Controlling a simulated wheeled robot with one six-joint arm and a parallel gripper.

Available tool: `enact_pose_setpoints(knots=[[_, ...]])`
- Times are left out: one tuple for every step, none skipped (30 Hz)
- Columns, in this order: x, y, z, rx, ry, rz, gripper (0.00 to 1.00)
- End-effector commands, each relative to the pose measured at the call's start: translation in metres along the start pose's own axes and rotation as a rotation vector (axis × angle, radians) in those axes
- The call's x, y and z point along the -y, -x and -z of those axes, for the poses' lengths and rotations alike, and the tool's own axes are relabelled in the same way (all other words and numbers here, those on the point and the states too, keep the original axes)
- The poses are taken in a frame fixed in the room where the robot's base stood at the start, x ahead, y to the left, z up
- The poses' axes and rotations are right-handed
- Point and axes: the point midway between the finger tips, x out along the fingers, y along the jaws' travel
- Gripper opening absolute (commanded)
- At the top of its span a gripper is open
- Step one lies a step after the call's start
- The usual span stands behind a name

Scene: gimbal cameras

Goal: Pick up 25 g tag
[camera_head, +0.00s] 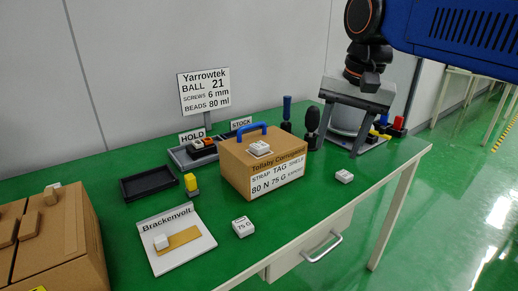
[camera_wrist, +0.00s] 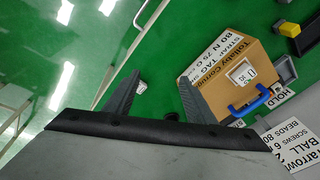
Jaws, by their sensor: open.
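Several small white tags are in view, and I cannot read 25 g on any. One on the table front (camera_head: 243,228) reads 75 G. Another tag (camera_head: 344,176) lies on the table at right, marking unreadable; a small white tag shows between the fingers in the wrist view (camera_wrist: 141,87). One tag (camera_head: 260,148) sits on the Tollaby carton (camera_head: 234,170); it also shows in the wrist view (camera_wrist: 241,73), lettering unclear. A white block (camera_head: 161,242) is on the Brackenvoll board (camera_head: 185,255). My gripper (camera_head: 340,150) is open and empty, above the table's right part; its fingers show in the wrist view (camera_wrist: 160,76).
A black tray (camera_head: 148,184), a yellow-topped block (camera_head: 191,184) and a grey HOLD/STOCK tray (camera_head: 178,158) stand left. Dark upright tools (camera_head: 312,122) stand behind. The table's front right is clear.

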Motion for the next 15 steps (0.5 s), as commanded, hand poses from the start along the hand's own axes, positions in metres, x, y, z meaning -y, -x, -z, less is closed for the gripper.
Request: enact_pose_setpoints(knots=[[0.019, 0.011, 0.007, 0.014, -0.026, -0.006, 0.50], [0.028, 0.018, 0.010, 0.023, -0.048, -0.011, 0.50], [0.041, 0.027, 0.013, 0.034, -0.077, -0.019, 0.50], [0.050, 0.033, 0.015, 0.043, -0.098, -0.025, 0.50], [0.060, 0.039, 0.018, 0.051, -0.120, -0.032, 0.50], [0.073, 0.047, 0.020, 0.061, -0.149, -0.041, 0.50], [0.083, 0.053, 0.022, 0.068, -0.171, -0.048, 0.50], [0.092, 0.058, 0.023, 0.075, -0.192, -0.056, 0.50], [0.105, 0.066, 0.024, 0.083, -0.221, -0.067, 0.50], [0.115, 0.071, 0.025, 0.089, -0.242, -0.075, 0.50], [0.125, 0.076, 0.026, 0.094, -0.264, -0.083, 0.50], [0.137, 0.083, 0.025, 0.101, -0.291, -0.095, 0.50], [0.145, 0.087, 0.025, 0.105, -0.312, -0.104, 0.50], [0.154, 0.091, 0.025, 0.109, -0.331, -0.113, 0.50], [0.164, 0.096, 0.025, 0.113, -0.356, -0.123, 0.50]])
